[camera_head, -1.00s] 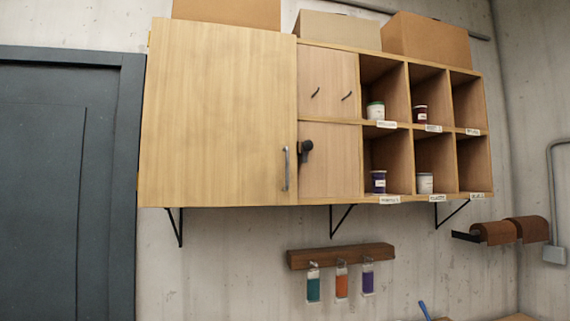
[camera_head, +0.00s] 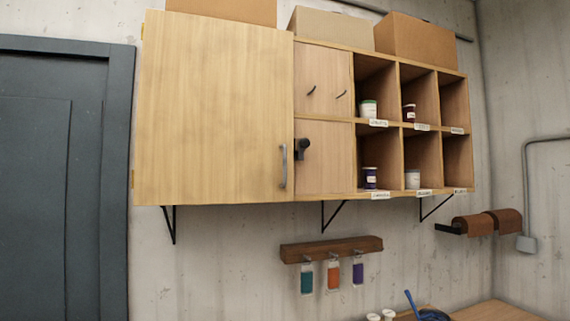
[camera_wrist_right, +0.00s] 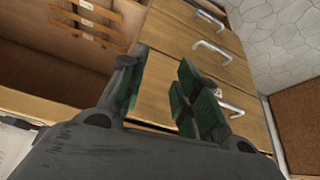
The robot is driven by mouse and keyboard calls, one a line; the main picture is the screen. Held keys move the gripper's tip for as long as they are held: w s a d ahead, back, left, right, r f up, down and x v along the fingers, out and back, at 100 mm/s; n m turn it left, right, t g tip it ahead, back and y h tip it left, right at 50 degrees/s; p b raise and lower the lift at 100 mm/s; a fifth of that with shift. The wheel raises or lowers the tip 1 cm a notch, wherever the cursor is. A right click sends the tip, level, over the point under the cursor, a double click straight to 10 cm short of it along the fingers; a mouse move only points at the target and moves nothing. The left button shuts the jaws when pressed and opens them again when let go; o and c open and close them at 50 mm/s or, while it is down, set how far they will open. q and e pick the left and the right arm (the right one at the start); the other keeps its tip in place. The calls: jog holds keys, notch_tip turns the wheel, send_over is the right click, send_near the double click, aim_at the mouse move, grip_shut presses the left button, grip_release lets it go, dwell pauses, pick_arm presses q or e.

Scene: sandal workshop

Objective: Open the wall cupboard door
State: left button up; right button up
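The wall cupboard's large wooden door (camera_head: 212,108) is shut at the left of the wall unit in the head view. Its vertical metal handle (camera_head: 283,166) sits near the door's lower right edge. Neither gripper shows in the head view. In the right wrist view my right gripper (camera_wrist_right: 160,88) has its green-padded fingers apart, with nothing seen between them. Below or behind it are wooden drawers with metal handles (camera_wrist_right: 211,50). The right gripper is not at the cupboard handle. My left gripper is out of view.
Open cubbies (camera_head: 420,145) with small jars are right of the door, beside small cabinet doors with a black latch (camera_head: 302,147). Boxes (camera_head: 420,45) stand on top. A bottle rack (camera_head: 330,249) hangs below. A dark door (camera_head: 62,180) is at left.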

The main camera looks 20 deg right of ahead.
jog(key=w+a+r+t+y, duration=0.1)
jog(key=w+r+t, duration=0.3)
jog(key=w+r, duration=1.25)
jog(key=w+r+t, duration=0.1)
jog(key=w+r, duration=0.2)
jog(key=r, duration=0.8)
jog(key=w+r+t, duration=0.2)
jog(key=w+r, duration=0.1)
jog(key=r, duration=0.8)
jog(key=s+d+r+t, duration=0.1)
jog(key=s+r, duration=0.1)
jog(key=r, duration=1.2)
jog(key=s+d+r+t+y, duration=0.1)
jog(key=s+r+t, duration=0.1)
jog(key=r, duration=1.2)
jog(key=s+d+r+t+y+p, duration=0.1)
jog(key=s+r+t, duration=0.1)
jog(key=r, duration=1.1)
jog(key=shift+s+d+r, duration=0.3)
jog(key=shift+s+r, duration=0.1)
jog(key=shift+w, duration=0.15)
jog(key=p, duration=0.5)
send_over(285, 181)
jog(key=shift+w+d, duration=0.1)
jog(key=shift+w, duration=0.25)
